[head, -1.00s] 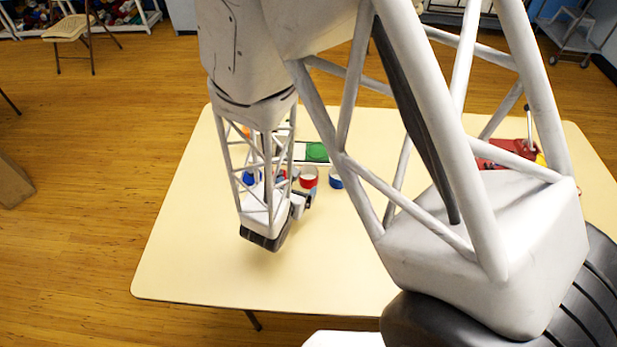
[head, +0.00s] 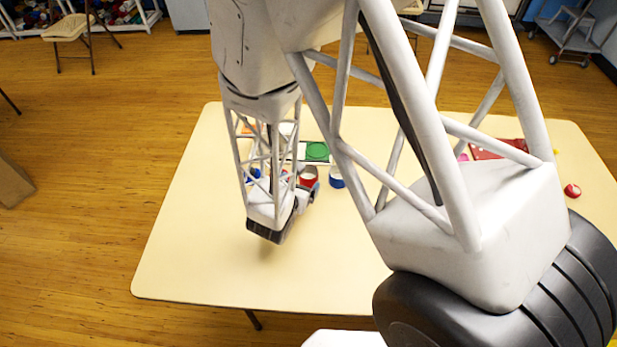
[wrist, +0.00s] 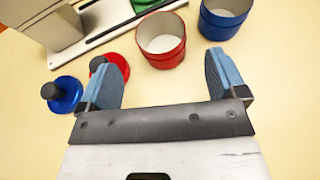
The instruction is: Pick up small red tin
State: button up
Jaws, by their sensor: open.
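A red tin (wrist: 163,52), open at the top with a pale inside, stands upright on the table just ahead of my gripper (wrist: 162,68) in the wrist view. The two blue-grey fingers are apart, one toward each side of the tin, and nothing is held between them. I cannot tell whether the tin is between the fingertips or just beyond them. In the head view the red tin (head: 309,178) shows just right of my wrist, partly covered by it.
A blue tin (wrist: 224,18) stands right of the red one. Knobbed blue (wrist: 64,94) and red (wrist: 112,70) pieces lie by the left finger. The near table (head: 200,270) is clear.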

aim_at(312, 169)
jog(key=shift+w+d, duration=0.1)
jog(key=shift+w, duration=0.05)
jog(key=shift+x, duration=2.45)
jog(key=shift+f, duration=0.1)
jog(key=c, duration=1)
jog(key=shift+r, duration=1.5)
jog(key=s+d, duration=0.2)
jog(key=s, duration=0.3)
jog(key=s+d+r, duration=0.1)
jog(key=s+d, duration=0.1)
jog(key=s, duration=0.3)
jog(key=s+d+r, duration=0.1)
jog(key=s+d, duration=0.1)
jog(key=s, duration=0.3)
jog(key=shift+w+a+r, duration=0.1)
jog(key=shift+w, duration=0.05)
